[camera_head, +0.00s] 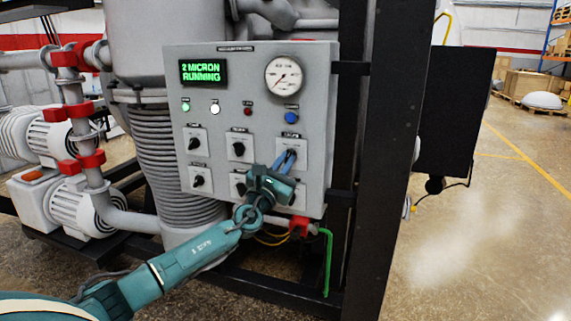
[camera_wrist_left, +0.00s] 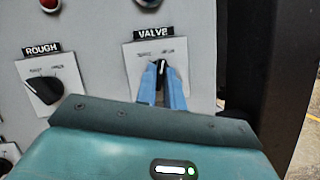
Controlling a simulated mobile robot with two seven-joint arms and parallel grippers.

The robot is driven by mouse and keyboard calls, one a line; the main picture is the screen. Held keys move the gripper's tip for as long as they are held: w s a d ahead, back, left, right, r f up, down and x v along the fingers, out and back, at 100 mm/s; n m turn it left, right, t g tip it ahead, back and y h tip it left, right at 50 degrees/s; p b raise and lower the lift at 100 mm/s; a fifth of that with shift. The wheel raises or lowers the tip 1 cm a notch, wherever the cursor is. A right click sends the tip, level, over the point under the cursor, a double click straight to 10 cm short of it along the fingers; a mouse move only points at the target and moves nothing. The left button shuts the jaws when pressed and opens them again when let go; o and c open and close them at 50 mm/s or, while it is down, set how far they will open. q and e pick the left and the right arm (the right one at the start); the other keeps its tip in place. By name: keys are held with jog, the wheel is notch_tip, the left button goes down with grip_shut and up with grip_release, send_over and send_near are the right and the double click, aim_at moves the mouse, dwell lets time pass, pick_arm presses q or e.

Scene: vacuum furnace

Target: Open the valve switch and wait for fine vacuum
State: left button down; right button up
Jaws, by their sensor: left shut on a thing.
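The valve switch (camera_wrist_left: 160,70) is a dark rotary knob with a white mark, on a white plate under a "VALVE" label in the left wrist view. My left gripper (camera_head: 288,156) reaches the switch at the right of the panel's upper switch row in the head view. Its blue fingers (camera_wrist_left: 161,84) are shut on the knob, one on each side. The fingers hide part of the knob. The display (camera_head: 203,72) shows "2 MICRON RUNNING" in green. A round white gauge (camera_head: 284,76) sits at the panel's upper right. My right gripper is not in view.
The grey control panel (camera_head: 234,107) carries several other switches, including the "ROUGH" switch (camera_wrist_left: 44,88) left of the valve switch. A lit green lamp (camera_head: 186,107) and a blue button (camera_head: 291,117) sit above. A black frame post (camera_head: 385,160) stands close to the right.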

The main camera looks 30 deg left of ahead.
pick_arm(q)
jog(key=shift+m+h, duration=1)
jog(key=shift+m, duration=0.7)
jog(key=c, duration=1.5)
grip_release()
jog(key=shift+s, duration=0.1)
jog(key=b+v, duration=0.2)
jog(key=v, duration=1.1)
jog(key=shift+r, duration=0.1)
